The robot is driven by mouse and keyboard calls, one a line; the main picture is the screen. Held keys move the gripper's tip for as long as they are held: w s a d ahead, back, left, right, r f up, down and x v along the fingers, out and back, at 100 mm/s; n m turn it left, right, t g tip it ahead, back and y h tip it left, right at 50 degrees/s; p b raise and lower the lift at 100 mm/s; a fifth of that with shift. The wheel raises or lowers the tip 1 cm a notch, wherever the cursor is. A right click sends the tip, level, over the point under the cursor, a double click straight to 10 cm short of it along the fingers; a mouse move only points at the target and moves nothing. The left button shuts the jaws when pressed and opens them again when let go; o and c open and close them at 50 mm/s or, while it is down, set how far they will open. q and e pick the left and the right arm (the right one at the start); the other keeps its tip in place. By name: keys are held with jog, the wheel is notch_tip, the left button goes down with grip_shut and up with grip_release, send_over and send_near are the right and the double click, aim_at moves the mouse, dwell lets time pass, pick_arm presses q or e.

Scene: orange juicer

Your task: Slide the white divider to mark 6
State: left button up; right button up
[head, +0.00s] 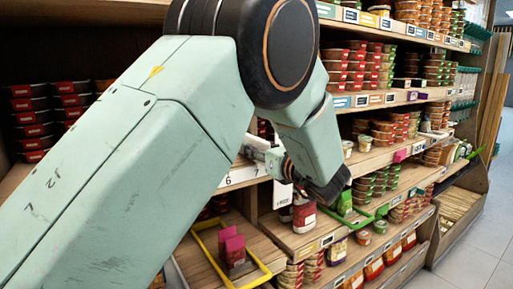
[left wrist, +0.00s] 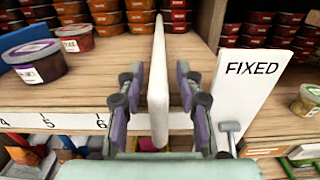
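The white divider (left wrist: 158,90) stands upright, edge-on, on the wooden shelf in the left wrist view. The white strip on the shelf's front edge carries the mark 6 (left wrist: 100,122), left of the divider and the left finger. The marks 6 and 7 also show in the head view, beside my arm. My left arm covers much of the head view and hides the divider there. My right gripper is in neither view.
A white panel lettered FIXED (left wrist: 250,80) stands right of my gripper. Bare shelf lies between divider and tubs. A yellow-rimmed tray (head: 262,274) is below.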

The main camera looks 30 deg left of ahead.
pick_arm(q)
jog(key=shift+d, duration=0.1)
jog(key=shift+c, duration=0.4)
jog(key=shift+s+r, duration=0.1)
jog(key=shift+s, duration=0.05)
jog(key=c, duration=0.3)
grip_shut()
